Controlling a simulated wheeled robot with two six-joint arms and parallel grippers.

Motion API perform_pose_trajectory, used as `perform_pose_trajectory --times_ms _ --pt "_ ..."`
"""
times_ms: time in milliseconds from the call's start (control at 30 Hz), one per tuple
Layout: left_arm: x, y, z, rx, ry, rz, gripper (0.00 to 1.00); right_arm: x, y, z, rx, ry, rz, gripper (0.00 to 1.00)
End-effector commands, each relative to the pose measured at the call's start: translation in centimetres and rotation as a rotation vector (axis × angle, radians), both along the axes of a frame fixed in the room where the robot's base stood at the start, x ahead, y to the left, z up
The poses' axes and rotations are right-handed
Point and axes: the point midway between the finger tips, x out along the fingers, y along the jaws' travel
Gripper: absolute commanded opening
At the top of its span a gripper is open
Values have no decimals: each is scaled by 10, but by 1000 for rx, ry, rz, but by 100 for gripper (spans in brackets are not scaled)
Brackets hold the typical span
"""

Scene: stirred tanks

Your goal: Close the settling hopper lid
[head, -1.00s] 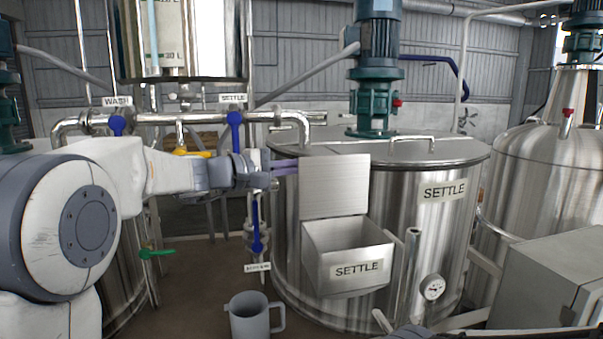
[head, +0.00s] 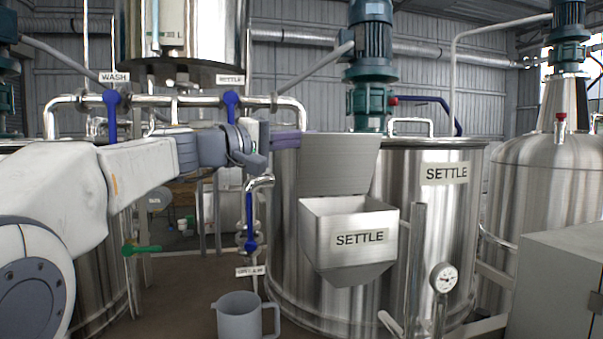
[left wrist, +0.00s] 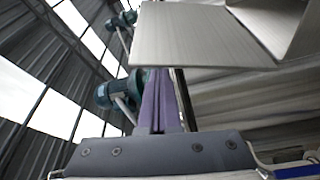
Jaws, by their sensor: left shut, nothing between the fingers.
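The settling hopper (head: 350,238) is an open metal box labelled SETTLE on the front of the SETTLE tank (head: 440,215). Its flat lid (head: 338,165) stands raised at the back of the box, its wide upper edge leaning forward. The hopper is open. My left gripper (head: 288,140) is shut and empty, its purple fingers at the lid's upper left edge, their tips partly hidden behind it. In the left wrist view the shut fingers (left wrist: 160,105) reach up to the lid (left wrist: 200,38); whether they touch it I cannot tell. My right gripper is not in view.
Pipes with blue-handled valves (head: 231,105) run behind my left arm. A grey mug (head: 240,314) stands below, left of the hopper. A gauge (head: 444,278) and an upright post (head: 414,265) stand right of the hopper. A grey cabinet (head: 560,285) is at the right.

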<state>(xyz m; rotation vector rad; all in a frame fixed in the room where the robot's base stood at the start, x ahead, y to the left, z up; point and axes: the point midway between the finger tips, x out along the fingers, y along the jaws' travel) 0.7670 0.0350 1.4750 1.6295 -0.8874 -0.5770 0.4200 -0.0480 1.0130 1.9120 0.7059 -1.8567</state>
Motion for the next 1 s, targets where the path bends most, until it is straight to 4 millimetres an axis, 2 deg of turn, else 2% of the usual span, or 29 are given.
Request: perform_pose_trajectory --times_ms 33,500,800,1000 --pt "-5 -2 -12 12 -37 -1 0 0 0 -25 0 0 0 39" --pt "-43 -14 -22 127 -392 -2 0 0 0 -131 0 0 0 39" --pt "-67 -22 -37 213 -657 -1 0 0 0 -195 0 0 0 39" --pt "-80 -26 -48 267 -822 -1 0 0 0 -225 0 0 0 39"
